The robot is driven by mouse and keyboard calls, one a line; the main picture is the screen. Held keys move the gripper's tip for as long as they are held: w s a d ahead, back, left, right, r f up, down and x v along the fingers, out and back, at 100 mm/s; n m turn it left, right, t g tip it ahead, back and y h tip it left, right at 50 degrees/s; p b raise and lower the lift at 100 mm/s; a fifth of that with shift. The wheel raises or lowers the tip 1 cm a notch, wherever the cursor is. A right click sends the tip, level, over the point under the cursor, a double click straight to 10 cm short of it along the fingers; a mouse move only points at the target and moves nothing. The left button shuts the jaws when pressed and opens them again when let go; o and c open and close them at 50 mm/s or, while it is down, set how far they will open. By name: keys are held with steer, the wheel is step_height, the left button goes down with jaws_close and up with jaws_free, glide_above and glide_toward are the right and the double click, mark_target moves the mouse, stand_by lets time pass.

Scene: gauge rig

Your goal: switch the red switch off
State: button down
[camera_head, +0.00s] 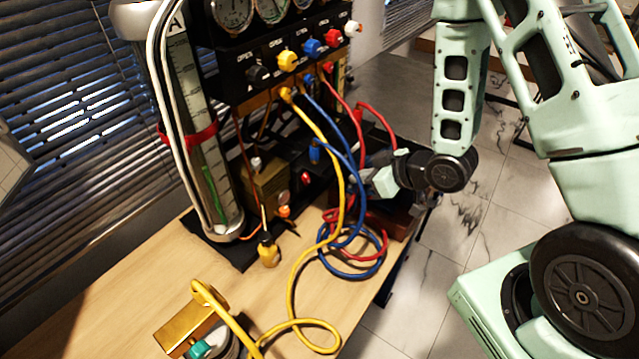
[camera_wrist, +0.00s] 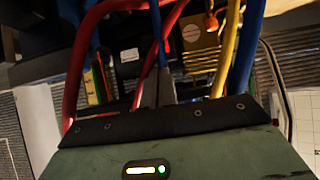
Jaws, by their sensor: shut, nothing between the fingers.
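The red switch (camera_head: 305,178) is a small red piece low on the black base of the gauge rig. In the wrist view a small red patch (camera_wrist: 167,48) shows just beyond the fingers; I cannot tell for certain that it is the switch. Whether the switch is on or off is too small to tell. My gripper (camera_head: 366,172) is to the right of the switch, apart from it, among the hoses. In the wrist view my gripper (camera_wrist: 160,78) shows its fingers together, with nothing held.
Yellow (camera_head: 331,150), blue (camera_head: 345,160) and red hoses (camera_head: 378,115) hang from the valve knobs and loop near my gripper. A tall glass cylinder (camera_head: 205,150) is at left. The wooden table (camera_head: 130,300) is clear at front left.

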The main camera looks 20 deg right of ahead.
glide_toward(311, 182)
steer(key=x, duration=0.6)
steer(key=shift+w+a+f, duration=0.2)
steer(key=shift+w+f, duration=0.05)
steer(key=shift+f, duration=0.1)
steer(key=shift+f, duration=0.1)
stand_by(0.4)
steer(key=shift+w+a+f+t+b, duration=0.15)
steer(key=shift+t+b, duration=0.15)
steer(key=shift+b, duration=0.6)
